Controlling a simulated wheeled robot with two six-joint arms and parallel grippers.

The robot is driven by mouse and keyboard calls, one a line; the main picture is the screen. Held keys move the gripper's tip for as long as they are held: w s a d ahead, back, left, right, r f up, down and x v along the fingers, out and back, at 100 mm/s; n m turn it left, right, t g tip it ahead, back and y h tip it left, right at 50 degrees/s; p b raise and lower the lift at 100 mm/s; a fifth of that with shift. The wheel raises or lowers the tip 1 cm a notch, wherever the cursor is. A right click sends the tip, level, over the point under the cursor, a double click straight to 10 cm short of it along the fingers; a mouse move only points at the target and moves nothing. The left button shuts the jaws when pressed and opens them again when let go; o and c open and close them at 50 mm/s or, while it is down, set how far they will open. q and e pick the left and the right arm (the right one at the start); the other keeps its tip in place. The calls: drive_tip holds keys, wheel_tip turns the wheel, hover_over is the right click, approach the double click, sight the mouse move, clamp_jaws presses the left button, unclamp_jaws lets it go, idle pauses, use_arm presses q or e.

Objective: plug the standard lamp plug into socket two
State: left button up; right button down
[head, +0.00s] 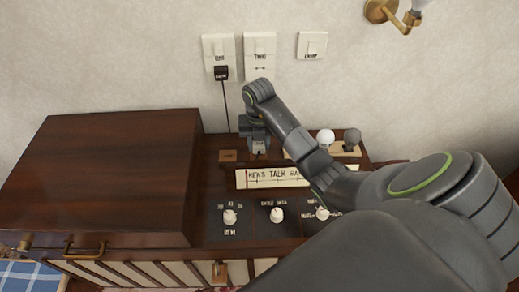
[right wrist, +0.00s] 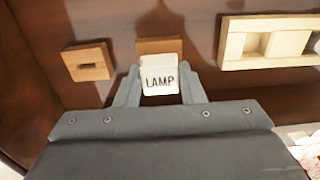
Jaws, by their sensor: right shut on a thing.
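My right gripper (head: 258,140) is shut on the white lamp plug (right wrist: 160,78), whose face reads LAMP in the right wrist view. The plug sits between the two grey fingertips (right wrist: 160,92). It is just in front of a small wooden block (right wrist: 159,46); I cannot tell whether they touch. In the head view the plug (head: 259,148) shows only in part below the gripper. Socket two (head: 260,43) is a white plate on the wall, above and behind the gripper, with no plug visible in it. The plug's cord is not clear. My left gripper is not in view.
Socket one (head: 217,46), left of socket two, holds a black plug (head: 221,73) with a hanging cord. A lamp switch plate (head: 312,45) is to the right. Knobs (head: 277,214) are in front.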

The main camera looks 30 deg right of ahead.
sight(259, 144)
drive_tip(key=shift+r+p, duration=1.5)
drive_tip(key=shift+r, duration=0.45)
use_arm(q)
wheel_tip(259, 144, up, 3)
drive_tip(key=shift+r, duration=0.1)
use_arm(e)
wheel_tip(259, 144, up, 8)
drive_tip(key=p, duration=0.5)
wheel_tip(259, 144, down, 8)
drive_tip(key=b, duration=0.5)
drive_tip(key=shift+r, duration=0.1)
wheel_tip(259, 144, up, 6)
drive_tip(key=p, duration=0.3)
drive_tip(key=shift+f, duration=0.25)
use_arm(q)
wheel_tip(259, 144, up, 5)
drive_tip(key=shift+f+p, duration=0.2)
drive_tip(key=shift+p, duration=0.6)
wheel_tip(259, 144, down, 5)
drive_tip(key=b, duration=0.4)
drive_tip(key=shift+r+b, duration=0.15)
drive_tip(key=shift+b, duration=0.2)
use_arm(e)
wheel_tip(259, 144, down, 6)
drive_tip(key=shift+r, duration=0.1)
